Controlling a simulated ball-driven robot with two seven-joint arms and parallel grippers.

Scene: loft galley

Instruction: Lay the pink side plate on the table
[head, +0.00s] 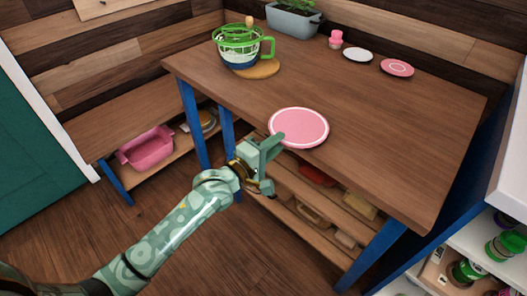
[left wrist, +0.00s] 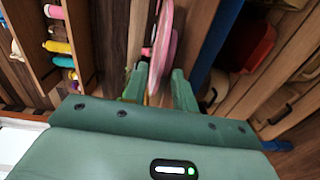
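The pink side plate (head: 299,127), a round plate with a pale ring near its rim, shows at the table's front edge in the head view. In the left wrist view the plate (left wrist: 165,42) is nearly edge-on, between the fingers. My left gripper (head: 268,150) is shut on the plate's near rim; the fingers also show in the left wrist view (left wrist: 158,88). The plate looks about level over the wooden table (head: 385,120); any gap beneath it is hard to judge. My right gripper is not in view.
A green wire basket or jug (head: 243,48) stands at the table's back left by a round board. A planter (head: 293,20), pink-topped jar (head: 336,39), white plate (head: 358,54) and another pink plate (head: 397,68) stand along the back. The table's middle is clear. Slatted shelves lie below.

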